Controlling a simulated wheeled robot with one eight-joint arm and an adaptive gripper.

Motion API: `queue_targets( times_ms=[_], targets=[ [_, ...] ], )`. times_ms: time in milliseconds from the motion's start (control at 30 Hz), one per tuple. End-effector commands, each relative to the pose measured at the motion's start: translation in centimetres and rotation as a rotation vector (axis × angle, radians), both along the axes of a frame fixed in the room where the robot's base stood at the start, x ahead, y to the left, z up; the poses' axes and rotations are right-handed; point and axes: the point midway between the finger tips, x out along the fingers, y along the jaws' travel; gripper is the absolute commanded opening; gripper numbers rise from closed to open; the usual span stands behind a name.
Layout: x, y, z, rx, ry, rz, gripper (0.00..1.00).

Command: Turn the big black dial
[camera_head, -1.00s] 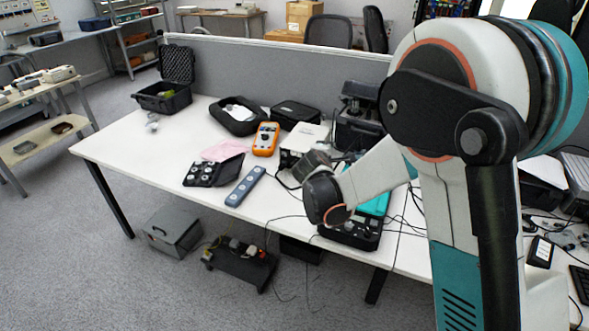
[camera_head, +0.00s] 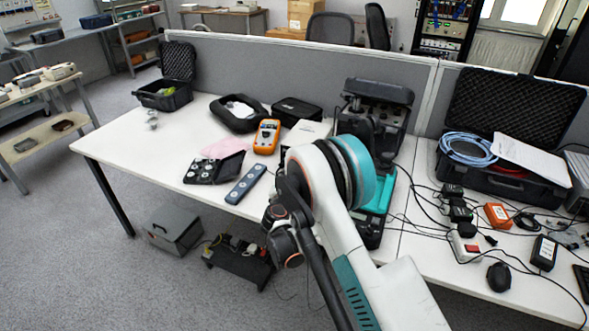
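My arm reaches in from the bottom and bends over the table's front edge. Its dark wrist joints show left of the teal device. My gripper's fingers are not visible.
The table's left end is mostly clear.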

Motion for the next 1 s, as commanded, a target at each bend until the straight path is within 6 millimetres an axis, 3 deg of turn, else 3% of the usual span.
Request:
queue_targets(
  times_ms=[300, 500, 700, 1000],
  targets=[
    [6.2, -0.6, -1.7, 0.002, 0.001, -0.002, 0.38],
    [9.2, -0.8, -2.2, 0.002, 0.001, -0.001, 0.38],
    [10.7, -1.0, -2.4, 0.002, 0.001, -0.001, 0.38],
    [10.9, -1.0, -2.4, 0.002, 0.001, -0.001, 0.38]
  ],
)
